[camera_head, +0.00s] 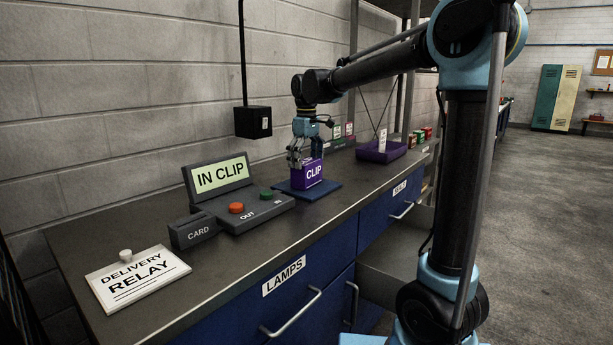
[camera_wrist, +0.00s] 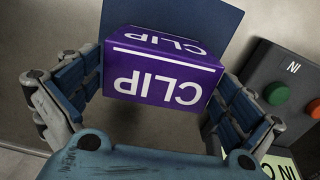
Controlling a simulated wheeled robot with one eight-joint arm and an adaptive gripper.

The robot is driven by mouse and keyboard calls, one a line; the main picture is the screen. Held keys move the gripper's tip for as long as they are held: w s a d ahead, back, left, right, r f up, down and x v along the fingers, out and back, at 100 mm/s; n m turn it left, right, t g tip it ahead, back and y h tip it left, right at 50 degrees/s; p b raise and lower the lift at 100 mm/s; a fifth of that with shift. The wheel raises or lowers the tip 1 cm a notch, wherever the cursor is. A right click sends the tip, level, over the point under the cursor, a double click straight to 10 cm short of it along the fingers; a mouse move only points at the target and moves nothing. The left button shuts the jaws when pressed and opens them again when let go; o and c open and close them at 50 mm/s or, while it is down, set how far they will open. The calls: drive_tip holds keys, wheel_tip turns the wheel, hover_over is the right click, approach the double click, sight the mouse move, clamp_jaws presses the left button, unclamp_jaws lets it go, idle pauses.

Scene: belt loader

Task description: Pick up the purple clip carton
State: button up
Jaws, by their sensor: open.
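The purple clip carton (camera_head: 307,175) stands on a dark blue mat (camera_head: 325,191) on the counter, its white "CLIP" label facing the front. My gripper (camera_head: 297,158) is above and around the back of the carton, pointing down. In the wrist view the carton (camera_wrist: 165,75) sits between the open fingers of my gripper (camera_wrist: 160,100), with a visible gap on its left side. On the right the finger is close to the carton, and I cannot tell whether it touches.
A console with an "IN CLIP" screen (camera_head: 220,176), an orange button (camera_head: 236,208) and a green button (camera_head: 266,195) stands left of the mat. A purple tray (camera_head: 381,152) stands behind to the right.

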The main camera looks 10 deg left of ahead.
sight(307, 175)
drive_tip(key=shift+w+f, duration=0.1)
drive_tip(key=shift+f, duration=2.55)
drive_tip(key=shift+c, duration=0.2)
drive_tip(key=c, duration=0.8)
